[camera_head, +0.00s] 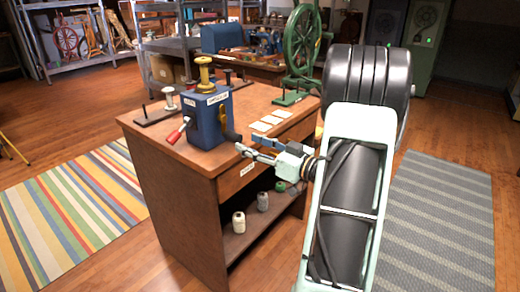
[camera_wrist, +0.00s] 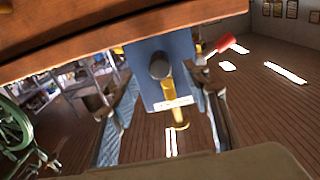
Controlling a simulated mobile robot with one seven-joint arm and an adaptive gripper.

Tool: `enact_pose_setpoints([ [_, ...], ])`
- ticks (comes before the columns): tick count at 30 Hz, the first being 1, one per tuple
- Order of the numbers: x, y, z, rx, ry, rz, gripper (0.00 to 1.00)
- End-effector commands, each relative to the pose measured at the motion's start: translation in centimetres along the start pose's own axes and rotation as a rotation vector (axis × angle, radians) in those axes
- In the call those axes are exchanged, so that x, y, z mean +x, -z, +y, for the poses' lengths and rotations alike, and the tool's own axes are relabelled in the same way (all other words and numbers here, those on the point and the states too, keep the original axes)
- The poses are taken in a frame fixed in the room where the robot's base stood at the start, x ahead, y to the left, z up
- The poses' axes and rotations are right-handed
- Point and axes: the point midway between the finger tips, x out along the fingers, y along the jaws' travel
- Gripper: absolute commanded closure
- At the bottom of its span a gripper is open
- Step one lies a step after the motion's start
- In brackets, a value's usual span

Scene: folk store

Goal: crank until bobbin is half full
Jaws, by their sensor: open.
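The blue winder box (camera_head: 206,120) stands on the wooden cabinet top. A yellow bobbin (camera_head: 205,74) sits upright on it; how much is wound on it is too small to tell. A red lever (camera_head: 177,130) sticks out at its left, and a dark round crank knob (camera_head: 231,135) at its right. My gripper (camera_head: 242,147) is open beside the box, close to the knob. The wrist view is upside down. There the blue box (camera_wrist: 168,62), knob (camera_wrist: 158,66) and yellow bobbin (camera_wrist: 178,106) lie between the open fingers of my gripper (camera_wrist: 168,85); contact with the knob is unclear.
The cabinet (camera_head: 170,185) has pale cards (camera_head: 268,123) at the right of its top and several thread spools (camera_head: 263,201) on its lower shelf. A green spinning wheel (camera_head: 302,45) stands behind. A striped rug (camera_head: 75,215) and a grey rug (camera_head: 440,220) lie on clear floor.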

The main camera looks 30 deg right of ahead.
Motion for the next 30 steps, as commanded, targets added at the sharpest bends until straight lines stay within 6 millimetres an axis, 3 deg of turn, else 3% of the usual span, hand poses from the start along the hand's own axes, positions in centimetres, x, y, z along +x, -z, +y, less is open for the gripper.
enact_pose_setpoints([
  [15,6.3,-0.1,-0.1,-0.001,0.002,-0.001,0.56],
  [26,6.6,0.0,0.0,-0.001,0.000,-0.001,0.56],
  [30,6.6,0.0,0.0,-0.001,0.000,-0.001,0.70],
])
